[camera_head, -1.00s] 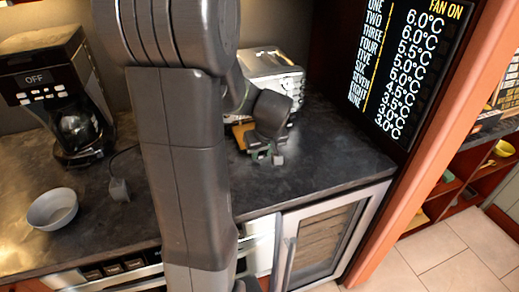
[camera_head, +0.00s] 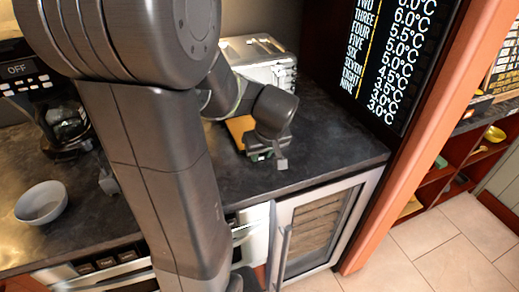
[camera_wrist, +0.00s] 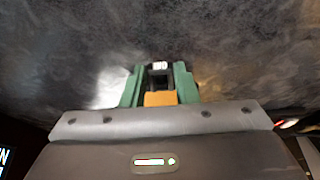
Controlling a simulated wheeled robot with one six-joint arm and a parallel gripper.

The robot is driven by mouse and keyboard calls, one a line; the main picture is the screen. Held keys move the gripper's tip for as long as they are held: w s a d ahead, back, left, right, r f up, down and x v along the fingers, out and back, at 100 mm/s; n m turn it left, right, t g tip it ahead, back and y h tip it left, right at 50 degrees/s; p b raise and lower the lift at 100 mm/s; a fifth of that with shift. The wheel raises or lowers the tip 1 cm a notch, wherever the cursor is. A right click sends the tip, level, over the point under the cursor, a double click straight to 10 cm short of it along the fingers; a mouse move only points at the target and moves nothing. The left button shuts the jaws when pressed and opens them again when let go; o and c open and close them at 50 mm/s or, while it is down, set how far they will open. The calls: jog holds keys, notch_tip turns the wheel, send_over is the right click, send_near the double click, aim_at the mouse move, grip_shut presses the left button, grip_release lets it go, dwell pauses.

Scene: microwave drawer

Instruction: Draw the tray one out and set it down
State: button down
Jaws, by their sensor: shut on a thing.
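My gripper (camera_head: 263,156) is low over the dark counter, in front of the silver appliance. In the wrist view its green fingers (camera_wrist: 159,84) are shut on a small dark piece (camera_wrist: 159,78) with a white label (camera_wrist: 160,65). The label is too small to read surely, so I cannot confirm that the piece is tray one. An orange piece (camera_wrist: 160,99) shows between the fingers near the palm. In the head view an orange flat thing (camera_head: 239,129) shows behind the gripper, partly hidden by my arm. I cannot tell whether the held piece touches the counter.
The silver appliance (camera_head: 262,57) stands at the back. A grey bowl (camera_head: 41,203) and a coffee maker (camera_head: 62,125) stand at the left. A glass-door cooler (camera_head: 322,228) is under the counter. A temperature display (camera_head: 392,65) is at the right. The counter right of my gripper is clear.

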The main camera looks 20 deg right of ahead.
aim_at(273, 187)
jog(key=shift+s, duration=0.4)
jog(key=shift+f+b, duration=0.5)
jog(key=shift+b, duration=0.15)
jog(key=shift+s+a+b, duration=0.15)
jog(key=shift+s+b, duration=0.35)
jog(key=shift+s, duration=1.85)
jog(key=shift+s+a+b, duration=0.15)
jog(key=shift+s+b, duration=0.3)
jog(key=shift+s, duration=1.85)
jog(key=shift+a, duration=0.1)
